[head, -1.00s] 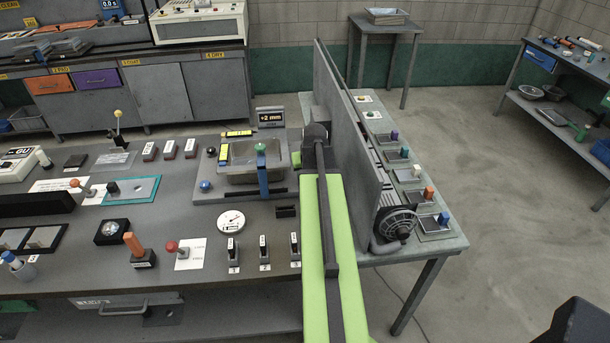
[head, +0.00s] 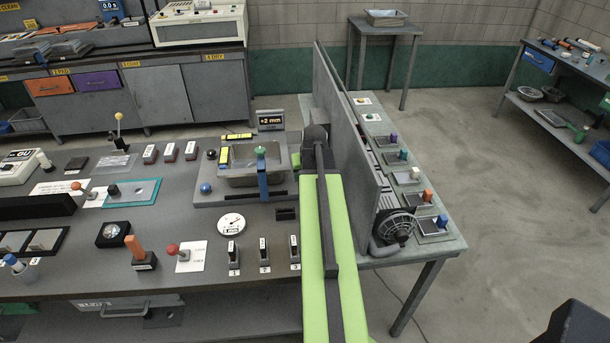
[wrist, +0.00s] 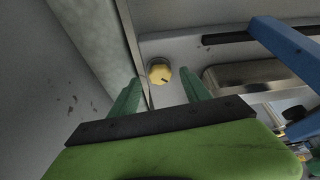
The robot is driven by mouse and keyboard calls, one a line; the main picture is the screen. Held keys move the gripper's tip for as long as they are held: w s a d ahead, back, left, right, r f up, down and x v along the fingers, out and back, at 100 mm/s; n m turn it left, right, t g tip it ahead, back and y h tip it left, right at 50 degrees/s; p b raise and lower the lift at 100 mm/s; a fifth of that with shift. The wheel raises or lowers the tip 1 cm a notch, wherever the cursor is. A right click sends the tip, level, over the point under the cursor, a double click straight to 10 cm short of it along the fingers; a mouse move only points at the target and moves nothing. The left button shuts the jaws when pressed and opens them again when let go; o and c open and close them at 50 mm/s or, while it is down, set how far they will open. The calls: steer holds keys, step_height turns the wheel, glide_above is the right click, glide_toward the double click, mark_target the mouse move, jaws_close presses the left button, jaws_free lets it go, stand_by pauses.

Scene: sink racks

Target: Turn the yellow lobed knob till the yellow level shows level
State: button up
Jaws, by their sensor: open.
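The yellow lobed knob (wrist: 158,72) shows in the wrist view with a dark mark on its face, beside a tall grey panel. My gripper (wrist: 160,84) is open, its two green fingers either side of the knob in the picture; I cannot tell whether they touch it. In the head view my arm hides the knob. There, one yellow level (head: 238,136) lies along the back of the sink unit and another (head: 224,155) on its left rim; their bubbles are too small to read. A small display (head: 271,120) behind the sink reads +2 mm.
A tall grey panel (head: 345,150) stands right of my arm. A blue ball knob (head: 206,187) and a round gauge (head: 231,223) sit nearby on the bench.

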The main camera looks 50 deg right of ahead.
steer(key=p+v, duration=1.4)
steer(key=v, duration=0.2)
steer(key=shift+s, duration=0.1)
